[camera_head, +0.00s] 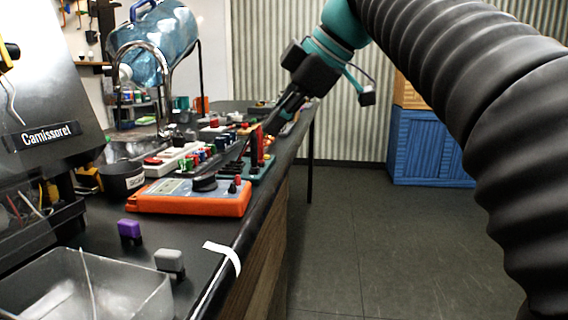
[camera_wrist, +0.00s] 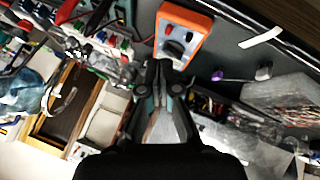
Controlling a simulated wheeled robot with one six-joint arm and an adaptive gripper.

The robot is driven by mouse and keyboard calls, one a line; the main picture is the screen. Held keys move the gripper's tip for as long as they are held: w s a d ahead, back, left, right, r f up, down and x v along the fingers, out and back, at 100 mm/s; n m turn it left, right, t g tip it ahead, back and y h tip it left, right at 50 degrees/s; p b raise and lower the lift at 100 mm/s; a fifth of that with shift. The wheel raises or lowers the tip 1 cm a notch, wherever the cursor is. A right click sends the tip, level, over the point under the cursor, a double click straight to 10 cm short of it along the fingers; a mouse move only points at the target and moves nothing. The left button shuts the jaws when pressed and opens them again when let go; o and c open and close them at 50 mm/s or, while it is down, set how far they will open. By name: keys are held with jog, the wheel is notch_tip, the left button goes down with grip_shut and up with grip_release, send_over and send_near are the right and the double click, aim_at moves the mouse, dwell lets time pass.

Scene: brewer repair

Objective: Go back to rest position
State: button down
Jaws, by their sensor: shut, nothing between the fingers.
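My gripper (camera_wrist: 160,88) is shut with nothing between its fingers, seen in the wrist view. In the head view my gripper (camera_head: 262,130) reaches down over the far part of the dark workbench (camera_head: 95,240). An orange multimeter (camera_head: 190,198) with a black dial lies on the bench, on the near side of the gripper. The multimeter also shows above the fingertips in the wrist view (camera_wrist: 192,22). I cannot tell from these views whether the fingertips touch anything.
A clear bin (camera_head: 90,285), purple block (camera_head: 129,229) and grey block (camera_head: 169,261) lie near. A blue crate (camera_head: 428,150) is at the far wall. The floor at right is clear.

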jog(key=w+d+f+m+h, duration=0.1)
jog(key=d+f+m, duration=0.1)
jog(key=f+m, duration=0.35)
jog(key=d+f+m+t+h, duration=0.1)
jog(key=d+f+m, duration=0.25)
jog(key=f, duration=0.25)
jog(key=w+d+f+m+h, duration=0.1)
jog(key=f+m, duration=0.4)
jog(key=f, duration=0.1)
jog(key=s+d+f+m+h, duration=0.2)
jog(key=s+d+f, duration=0.4)
jog(key=s+f, duration=0.3)
jog(key=s+d+f+m+t+h, duration=0.1)
jog(key=s+d+f+m, duration=0.3)
jog(key=s+f, duration=0.5)
jog(key=shift+s+d+h, duration=0.4)
jog(key=shift+s+d, duration=0.35)
jog(key=shift+d, duration=0.2)
